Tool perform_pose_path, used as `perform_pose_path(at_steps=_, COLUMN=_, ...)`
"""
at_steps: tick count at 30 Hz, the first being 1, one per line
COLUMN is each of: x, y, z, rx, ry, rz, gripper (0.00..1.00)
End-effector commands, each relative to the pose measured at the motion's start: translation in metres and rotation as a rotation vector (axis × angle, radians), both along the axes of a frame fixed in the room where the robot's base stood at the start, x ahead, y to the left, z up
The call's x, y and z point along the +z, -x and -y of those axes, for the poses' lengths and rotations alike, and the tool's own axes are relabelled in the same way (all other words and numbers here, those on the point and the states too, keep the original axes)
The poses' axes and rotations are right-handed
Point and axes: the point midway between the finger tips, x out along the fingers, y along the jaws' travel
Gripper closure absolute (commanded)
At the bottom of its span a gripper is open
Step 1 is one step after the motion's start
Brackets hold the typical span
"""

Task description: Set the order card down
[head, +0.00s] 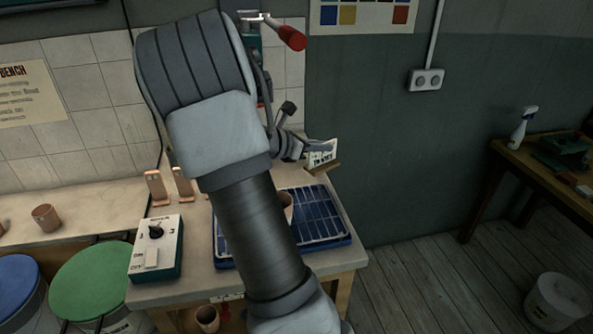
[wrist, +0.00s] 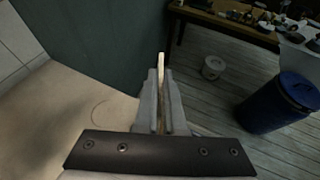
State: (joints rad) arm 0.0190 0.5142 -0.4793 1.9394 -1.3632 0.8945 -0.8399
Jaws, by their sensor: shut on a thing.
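The order card (head: 324,152) is white with dark lettering and shows at the back right of the bench in the head view. My gripper (head: 304,151) is shut on its left part. In the wrist view the card (wrist: 161,61) shows edge-on as a thin pale strip between the fingers of my gripper (wrist: 160,98). A small wooden piece (head: 322,170), perhaps a card holder, shows just below the card. I cannot tell whether the card touches it.
A blue gridded tray (head: 335,228) lies on the bench, with a cup (head: 287,207) partly hidden by my arm. A control box (head: 156,246) stands at the left. A side table (head: 545,165) stands at the right. A blue barrel (wrist: 277,102) and a bucket (wrist: 213,68) stand on the floor.

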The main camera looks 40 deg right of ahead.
Motion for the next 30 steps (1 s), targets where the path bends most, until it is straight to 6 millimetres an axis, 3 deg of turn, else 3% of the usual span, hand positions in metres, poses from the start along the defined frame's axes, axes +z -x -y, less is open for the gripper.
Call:
perform_pose_path(at_steps=7, x=-0.008, y=-0.012, z=0.006, rx=-0.001, ry=0.002, rz=-0.002, gripper=1.0)
perform_pose_path(at_steps=22, x=-0.062, y=-0.094, z=0.04, rx=0.0, ry=0.001, rz=0.0, gripper=1.0)
perform_pose_path(at_steps=30, x=-0.073, y=-0.108, z=0.046, rx=0.0, ry=0.0, rz=-0.001, gripper=1.0)
